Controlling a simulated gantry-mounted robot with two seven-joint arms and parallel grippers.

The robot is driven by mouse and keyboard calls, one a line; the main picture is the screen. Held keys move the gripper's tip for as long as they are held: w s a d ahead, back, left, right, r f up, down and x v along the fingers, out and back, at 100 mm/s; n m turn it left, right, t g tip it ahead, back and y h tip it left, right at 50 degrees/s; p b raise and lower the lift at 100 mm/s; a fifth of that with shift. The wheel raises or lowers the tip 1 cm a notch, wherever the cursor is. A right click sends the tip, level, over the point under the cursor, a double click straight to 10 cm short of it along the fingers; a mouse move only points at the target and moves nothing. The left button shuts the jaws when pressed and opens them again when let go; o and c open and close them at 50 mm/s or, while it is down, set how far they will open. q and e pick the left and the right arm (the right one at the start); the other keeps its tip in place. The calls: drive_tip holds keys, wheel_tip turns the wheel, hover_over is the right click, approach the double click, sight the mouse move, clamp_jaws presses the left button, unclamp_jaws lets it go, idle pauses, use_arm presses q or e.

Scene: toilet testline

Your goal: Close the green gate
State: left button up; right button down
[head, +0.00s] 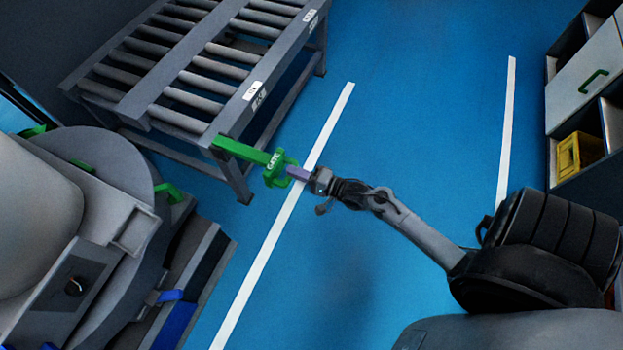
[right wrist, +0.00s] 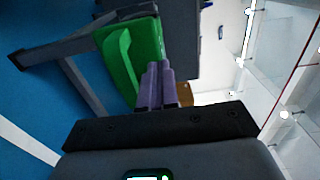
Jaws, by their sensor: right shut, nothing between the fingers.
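The green gate (head: 243,150) is a bar with a block marked GATE at its outer end. It sticks out from the near corner of the roller conveyor's frame, over the blue floor. My right gripper (head: 290,171) has purple fingers, shut and empty, with their tips right at the gate's end block. In the right wrist view, the green gate (right wrist: 130,58) with its handle stands just beyond and left of the shut purple fingers (right wrist: 156,82). I cannot tell whether they touch it. My left gripper is not in view.
The grey roller conveyor (head: 155,110) stands at the upper left. A large machine (head: 90,270) with a round top fills the lower left. A shelf unit (head: 590,75) with a yellow bin (head: 580,158) is at the right. The blue floor between white lines is clear.

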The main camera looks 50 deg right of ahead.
sight(276, 165)
drive_tip(key=shift+b+x, duration=0.45)
drive_tip(key=shift+x, duration=0.7)
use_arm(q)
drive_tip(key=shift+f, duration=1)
use_arm(e)
drive_tip(key=shift+w+a, duration=0.15)
drive_tip(key=shift+w, duration=0.45)
